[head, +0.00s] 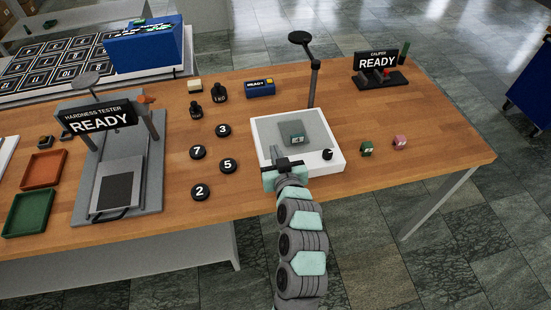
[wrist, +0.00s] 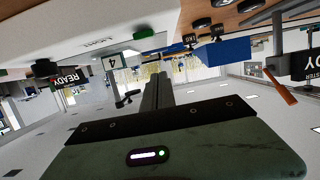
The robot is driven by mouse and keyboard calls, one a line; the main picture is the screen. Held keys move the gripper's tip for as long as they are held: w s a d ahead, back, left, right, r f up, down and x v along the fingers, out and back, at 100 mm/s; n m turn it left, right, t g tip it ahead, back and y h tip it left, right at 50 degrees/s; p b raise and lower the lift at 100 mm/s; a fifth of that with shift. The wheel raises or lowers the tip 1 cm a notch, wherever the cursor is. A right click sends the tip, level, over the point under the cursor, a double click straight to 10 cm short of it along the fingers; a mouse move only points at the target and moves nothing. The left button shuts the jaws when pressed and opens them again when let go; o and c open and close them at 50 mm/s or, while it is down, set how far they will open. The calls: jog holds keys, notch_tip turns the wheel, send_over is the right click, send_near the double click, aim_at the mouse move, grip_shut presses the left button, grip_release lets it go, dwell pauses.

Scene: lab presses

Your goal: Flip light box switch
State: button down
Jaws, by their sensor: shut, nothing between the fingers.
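The light box (head: 262,150) is a white box with a grey top panel, near the front edge of the table in the head view. Its front face, with partly legible lettering, fills the top left of the wrist view (wrist: 130,25). A dark round knob (head: 327,154), which may be the switch, sits at the panel's front right corner. My gripper (head: 289,163) is shut and empty at the box's front edge, left of the knob. Its closed fingers also show in the wrist view (wrist: 157,90).
A lamp post (head: 313,85) stands behind the box. A green cube (head: 366,148) and a pink cube (head: 400,142) lie to its right. The table's right front is clear.

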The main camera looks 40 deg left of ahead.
jog(key=r+v, duration=0.1)
jog(key=v, duration=0.8)
jog(key=shift+s+d, duration=0.2)
